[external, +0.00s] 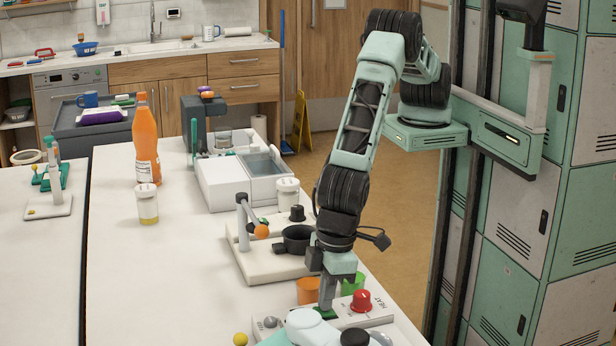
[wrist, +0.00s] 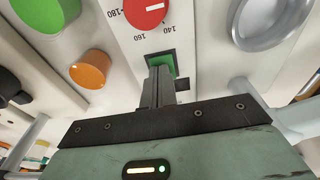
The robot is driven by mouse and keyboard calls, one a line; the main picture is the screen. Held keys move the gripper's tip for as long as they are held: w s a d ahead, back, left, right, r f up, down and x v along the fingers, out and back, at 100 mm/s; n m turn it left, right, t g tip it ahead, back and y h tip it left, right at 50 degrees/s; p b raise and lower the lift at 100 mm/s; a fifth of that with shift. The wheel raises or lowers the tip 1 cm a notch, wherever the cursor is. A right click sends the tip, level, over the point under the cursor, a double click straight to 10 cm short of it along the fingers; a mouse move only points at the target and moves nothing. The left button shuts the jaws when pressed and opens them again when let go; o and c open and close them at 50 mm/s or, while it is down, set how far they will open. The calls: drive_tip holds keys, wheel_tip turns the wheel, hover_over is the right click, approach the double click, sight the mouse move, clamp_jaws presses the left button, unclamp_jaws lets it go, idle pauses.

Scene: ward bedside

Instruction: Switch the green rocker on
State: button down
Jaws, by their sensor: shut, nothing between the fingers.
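The green rocker (wrist: 163,62) sits in a dark frame on a pale panel (wrist: 125,40), below a red dial with numbers around it. In the external view a sliver of the green rocker (external: 325,314) shows at the foot of my gripper (external: 327,306). My gripper points down with its fingers together and empty. In the wrist view the fingertips of my gripper (wrist: 158,72) are over the near part of the rocker and hide it. They look at or very near its surface; I cannot tell whether they touch it.
The red knob (external: 361,300) stands close to the right of my fingers. A stand with a black ring (external: 297,238) is farther back. Bare white tabletop (external: 150,290) lies to the left.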

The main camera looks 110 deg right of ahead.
sight(334, 311)
drive_tip(key=shift+r+p, duration=0.35)
drive_tip(key=shift+r, duration=0.2)
wheel_tip(334, 311, up, 13)
drive_tip(key=s+b, duration=0.1)
drive_tip(key=s, duration=0.1)
drive_tip(key=shift+s+f+b, duration=0.15)
drive_tip(key=shift+s+b, duration=0.15)
drive_tip(key=shift+b, duration=0.1)
drive_tip(key=shift+w+f+b, duration=0.1)
drive_tip(key=shift+b, duration=0.2)
drive_tip(key=b, duration=0.1)
drive_tip(key=w+b, duration=0.1)
drive_tip(key=shift+w+a+r+t+b, duration=0.1)
drive_tip(key=shift+a+r+t+b, duration=0.2)
drive_tip(key=shift+a+t+b, duration=0.1)
drive_tip(key=shift+f, duration=0.1)
